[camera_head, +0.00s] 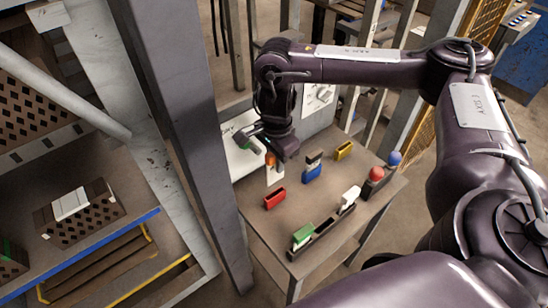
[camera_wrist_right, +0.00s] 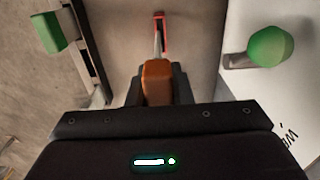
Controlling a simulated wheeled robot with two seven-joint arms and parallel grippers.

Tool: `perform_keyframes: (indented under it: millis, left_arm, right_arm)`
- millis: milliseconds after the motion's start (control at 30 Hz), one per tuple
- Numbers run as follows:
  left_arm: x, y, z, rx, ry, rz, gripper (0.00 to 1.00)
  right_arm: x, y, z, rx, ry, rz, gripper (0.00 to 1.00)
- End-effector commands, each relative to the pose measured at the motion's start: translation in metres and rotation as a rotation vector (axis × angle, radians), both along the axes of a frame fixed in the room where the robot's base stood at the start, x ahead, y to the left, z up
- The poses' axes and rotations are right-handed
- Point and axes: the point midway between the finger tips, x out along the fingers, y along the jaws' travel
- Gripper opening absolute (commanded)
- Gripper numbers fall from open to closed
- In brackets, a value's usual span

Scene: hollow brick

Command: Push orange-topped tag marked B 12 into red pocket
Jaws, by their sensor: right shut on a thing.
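My right gripper (camera_head: 271,156) is shut on the orange-topped tag (camera_head: 273,177), whose white body hangs upright below the fingers. In the right wrist view the orange top (camera_wrist_right: 157,82) sits between the two dark fingers (camera_wrist_right: 157,92). The red pocket (camera_head: 274,198) stands on the table below and just in front of the tag. In the right wrist view the red pocket (camera_wrist_right: 159,18) lies beyond the tag's thin edge. The tag appears above the pocket, not in it. The mark on the tag cannot be read. My left gripper is not in view.
A blue pocket (camera_head: 313,175) with a tag in it and a yellow pocket (camera_head: 344,150) stand to the right. A dark rack (camera_head: 324,236) holds green-topped and white-topped tags near the front edge. Red (camera_head: 376,173) and blue (camera_head: 394,158) domes stand at right. A grey post (camera_head: 190,140) rises at left.

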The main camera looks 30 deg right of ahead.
Motion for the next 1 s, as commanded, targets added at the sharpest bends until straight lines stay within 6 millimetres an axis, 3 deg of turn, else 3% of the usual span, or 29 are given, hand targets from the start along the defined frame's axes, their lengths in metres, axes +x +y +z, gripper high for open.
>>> perform_keyframes:
  millis: [500,600,1000]
  left_arm:
    - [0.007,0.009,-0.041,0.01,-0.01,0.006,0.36]
    - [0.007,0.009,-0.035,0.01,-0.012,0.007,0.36]
    - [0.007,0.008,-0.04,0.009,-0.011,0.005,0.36]
  right_arm:
    - [0.0,0.0,-0.053,0.0,0.0,-0.001,0.0]
    - [0.0,0.0,-0.046,0.001,0.0,-0.001,0.0]
    - [0.0,0.001,-0.052,0.0,0.0,-0.001,0.0]
